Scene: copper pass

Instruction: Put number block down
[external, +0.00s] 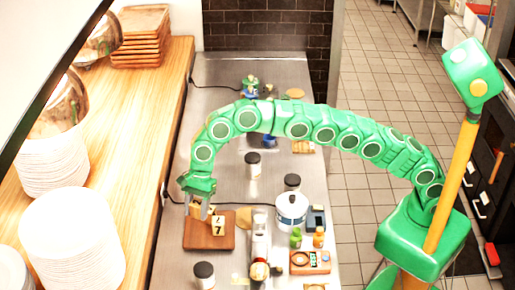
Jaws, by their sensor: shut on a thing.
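My green arm reaches over the steel counter from the right and its gripper (197,211) points down over the left part of a brown wooden board (207,243). The gripper is shut on a small tan number block (195,212), mostly hidden by the fingers. A pale block with dark digits (218,225), one looking like a 7, is on the board just right of the fingers. I cannot tell whether the held block touches the board or the other block.
White plates (72,245) stack on the wooden shelf at left. Bare steel lies behind the board.

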